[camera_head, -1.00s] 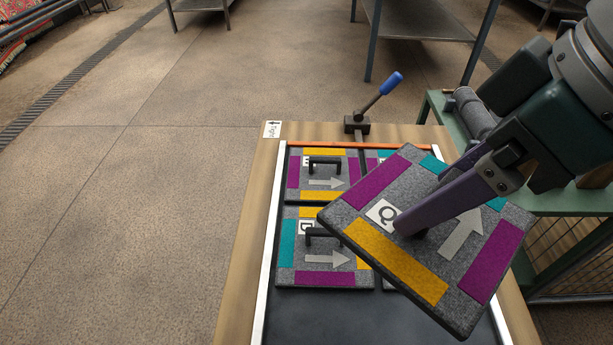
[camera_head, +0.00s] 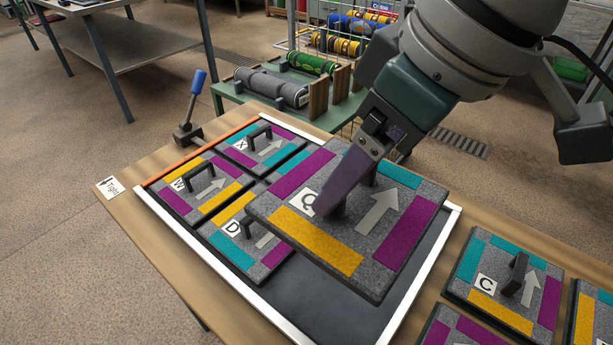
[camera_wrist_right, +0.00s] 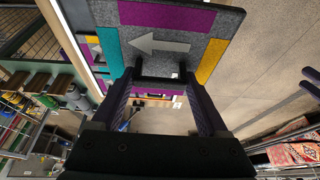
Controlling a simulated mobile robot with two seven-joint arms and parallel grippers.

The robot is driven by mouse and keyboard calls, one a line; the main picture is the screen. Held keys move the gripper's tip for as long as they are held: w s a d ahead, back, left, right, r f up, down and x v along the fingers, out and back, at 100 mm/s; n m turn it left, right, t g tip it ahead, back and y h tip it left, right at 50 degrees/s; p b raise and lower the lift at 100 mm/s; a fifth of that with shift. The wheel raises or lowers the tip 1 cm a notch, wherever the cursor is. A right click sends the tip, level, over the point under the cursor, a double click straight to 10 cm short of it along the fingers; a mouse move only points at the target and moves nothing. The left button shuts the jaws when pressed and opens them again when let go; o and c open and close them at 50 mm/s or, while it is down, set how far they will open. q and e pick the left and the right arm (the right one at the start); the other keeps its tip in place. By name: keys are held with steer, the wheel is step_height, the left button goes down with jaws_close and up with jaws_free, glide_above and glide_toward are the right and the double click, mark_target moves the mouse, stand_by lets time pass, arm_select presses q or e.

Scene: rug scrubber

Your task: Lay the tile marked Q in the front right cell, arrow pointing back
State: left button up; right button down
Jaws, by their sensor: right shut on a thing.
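The Q tile (camera_head: 355,243) is grey with purple, yellow and teal strips and a pale arrow. My right gripper (camera_head: 335,208) is shut on its black handle and holds it tilted above the tray (camera_head: 222,288). Its arrow points up and right in the head view, more steeply than the W tile's arrow. In the right wrist view the gripper fingers (camera_wrist_right: 168,88) flank the handle. The W tile (camera_head: 178,200), X tile (camera_head: 238,156) and D tile (camera_head: 233,254) lie in the tray. Bare dark tray floor shows below the Q tile; the tile hides part of the tray. My left gripper is out of view.
An orange bar (camera_head: 200,150) closes one tray end, with a blue-handled lever (camera_head: 193,105) beyond it. The C tile (camera_head: 487,286) and other tiles lie on the table to the right. A green rack (camera_head: 232,92) with rolls stands behind.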

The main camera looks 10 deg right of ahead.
step_height(320, 180, down, 13)
steer(key=b, duration=0.3)
steer(key=shift+d+r, duration=0.1)
steer(key=shift+f+b, duration=0.65)
steer(key=shift+f, duration=1.55)
steer(key=shift+f, duration=0.2)
jaws_free()
steer(key=shift+r, duration=0.15)
